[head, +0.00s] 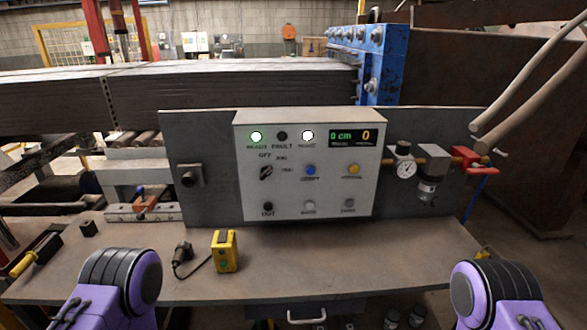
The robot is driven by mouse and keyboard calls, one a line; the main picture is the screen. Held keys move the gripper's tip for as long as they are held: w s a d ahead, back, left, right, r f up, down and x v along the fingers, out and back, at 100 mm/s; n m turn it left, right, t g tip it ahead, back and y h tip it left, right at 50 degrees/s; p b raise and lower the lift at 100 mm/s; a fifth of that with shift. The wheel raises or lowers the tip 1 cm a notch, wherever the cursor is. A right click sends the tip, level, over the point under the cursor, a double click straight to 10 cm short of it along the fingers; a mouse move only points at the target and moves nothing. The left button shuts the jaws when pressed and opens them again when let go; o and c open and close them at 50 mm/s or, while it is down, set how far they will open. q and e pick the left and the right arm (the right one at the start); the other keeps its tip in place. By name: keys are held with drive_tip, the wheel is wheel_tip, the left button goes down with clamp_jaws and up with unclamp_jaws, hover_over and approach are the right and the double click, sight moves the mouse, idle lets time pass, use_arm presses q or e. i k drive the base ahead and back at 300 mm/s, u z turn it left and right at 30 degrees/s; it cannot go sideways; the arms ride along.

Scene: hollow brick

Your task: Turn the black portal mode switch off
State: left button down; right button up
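The control panel (310,215) is a light grey box standing upright at the back of the bench. A black rotary switch (266,173) sits on its left half, under the labels OFF and another short word; its knob looks slanted. I cannot tell for certain which label it points to, and I cannot read a name for it as portal mode. A green lamp and a white lamp are lit in the top row, with a dark lamp between them. Only parts of my two purple arms show at the bottom corners. Neither gripper is in view.
A yellow box (226,252) and a small black device (182,253) with a cable stand on the bench (330,270) before the panel. A pressure gauge (405,169) and fittings are mounted right of it. The bench is clear at centre and right.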

sight(266, 171)
drive_tip(key=k, duration=1.3)
drive_tip(key=z, duration=0.75)
drive_tip(key=i, duration=1.65)
drive_tip(key=u, duration=0.5)
